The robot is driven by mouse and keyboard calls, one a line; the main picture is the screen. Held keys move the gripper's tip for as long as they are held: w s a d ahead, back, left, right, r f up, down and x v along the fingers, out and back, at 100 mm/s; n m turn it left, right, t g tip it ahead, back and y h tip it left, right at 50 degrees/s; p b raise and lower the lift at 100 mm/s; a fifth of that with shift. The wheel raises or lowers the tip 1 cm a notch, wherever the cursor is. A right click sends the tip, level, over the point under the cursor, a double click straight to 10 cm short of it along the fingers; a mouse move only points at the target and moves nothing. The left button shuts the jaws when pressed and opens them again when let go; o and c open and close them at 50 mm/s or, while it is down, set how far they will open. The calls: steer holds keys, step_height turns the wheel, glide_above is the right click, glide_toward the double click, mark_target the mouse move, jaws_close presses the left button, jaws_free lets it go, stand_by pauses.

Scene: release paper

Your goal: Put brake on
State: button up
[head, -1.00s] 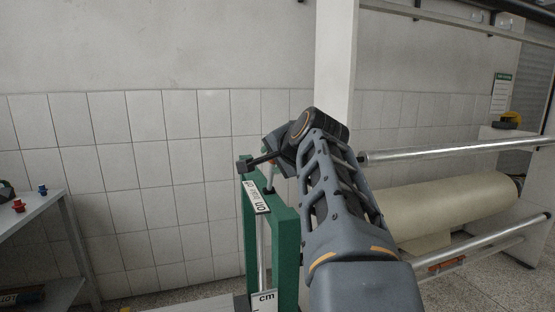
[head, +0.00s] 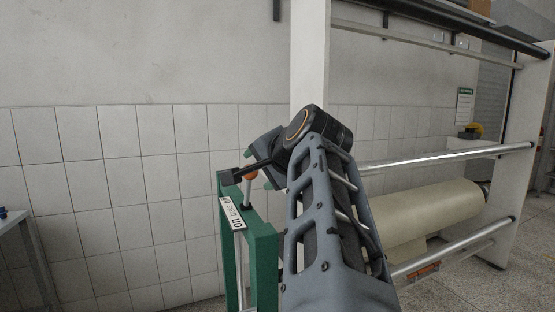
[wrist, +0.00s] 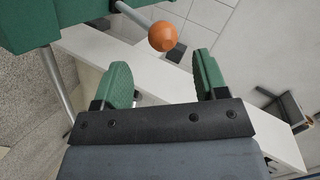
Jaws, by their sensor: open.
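The brake lever is a metal rod with an orange ball knob (head: 250,173), standing at the top of a green frame (head: 263,250). A white label (head: 231,213) with ON and OFF printed on it lies on the frame's top. In the wrist view the orange knob (wrist: 162,36) is just beyond the fingertips, roughly midway between them, and its rod runs up left to the green frame (wrist: 40,20). My gripper (wrist: 160,75) is open, with two green ribbed fingers apart and nothing between them. In the head view my arm hides most of the gripper.
A large roll of cream paper (head: 425,212) lies between metal bars (head: 450,152) at the right, on a white upright frame (head: 310,60). A grey side table (head: 15,222) stands at the far left. A tiled wall is behind.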

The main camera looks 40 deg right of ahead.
steer(key=v, duration=0.7)
steer(key=shift+s, duration=0.1)
stand_by(0.4)
